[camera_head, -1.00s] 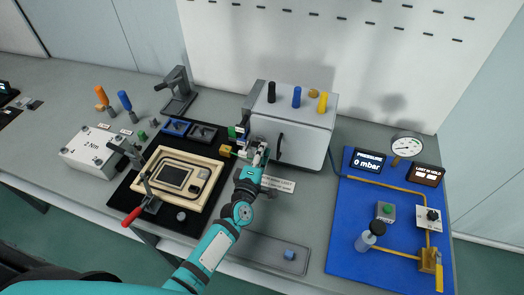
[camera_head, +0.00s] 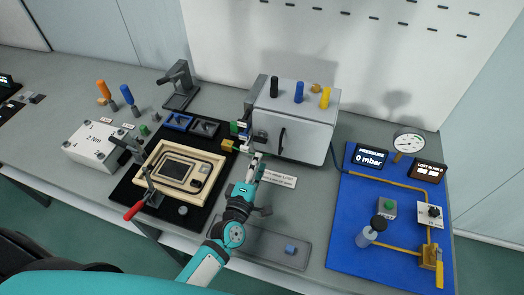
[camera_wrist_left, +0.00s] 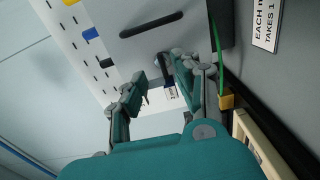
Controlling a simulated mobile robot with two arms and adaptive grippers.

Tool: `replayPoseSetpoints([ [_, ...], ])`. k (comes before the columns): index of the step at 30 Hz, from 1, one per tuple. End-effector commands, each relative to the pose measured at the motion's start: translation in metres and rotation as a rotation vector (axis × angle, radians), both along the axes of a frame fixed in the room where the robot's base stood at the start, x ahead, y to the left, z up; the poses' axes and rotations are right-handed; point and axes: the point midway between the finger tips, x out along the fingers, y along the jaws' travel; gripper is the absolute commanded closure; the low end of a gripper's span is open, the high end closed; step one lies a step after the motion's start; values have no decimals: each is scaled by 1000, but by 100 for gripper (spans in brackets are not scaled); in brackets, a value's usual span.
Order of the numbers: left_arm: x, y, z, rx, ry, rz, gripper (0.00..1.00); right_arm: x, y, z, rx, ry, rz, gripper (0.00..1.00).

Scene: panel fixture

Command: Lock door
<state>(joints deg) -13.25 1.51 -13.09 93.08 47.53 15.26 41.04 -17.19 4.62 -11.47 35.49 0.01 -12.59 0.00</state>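The door (camera_head: 297,140) is the pale front face of the grey box (camera_head: 318,112); it looks closed, with a dark vertical handle (camera_head: 281,138). In the left wrist view the handle (camera_wrist_left: 150,24) crosses the pale door face (camera_wrist_left: 135,50). A small dark lever-like part (camera_wrist_left: 168,66) sits at the door's edge, partly hidden by a finger; I cannot tell its position. My left gripper (camera_head: 256,152) is just in front of the door's left edge. In the left wrist view its fingers (camera_wrist_left: 158,68) are spread apart with nothing clearly held. My right gripper is not in view.
A tan frame fixture (camera_head: 205,163) with a red-handled clamp (camera_head: 134,211) lies to the left. A grey tray (camera_head: 262,244) lies in front of the box. A blue panel (camera_head: 345,225) with tubing and gauge stands right. Tools (camera_head: 126,98) stand behind left.

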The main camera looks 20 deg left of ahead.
Motion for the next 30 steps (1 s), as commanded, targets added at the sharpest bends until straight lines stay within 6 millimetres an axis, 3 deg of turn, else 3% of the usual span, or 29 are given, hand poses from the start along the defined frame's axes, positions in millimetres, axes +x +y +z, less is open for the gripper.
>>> replayPoseSetpoints([
  [3,-25,0,-1,1,3,-3,68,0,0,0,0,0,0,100],
  [9,-46,2,0,1,1,-1,68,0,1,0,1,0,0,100],
  [30,-50,1,0,1,0,-1,68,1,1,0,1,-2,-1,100],
])
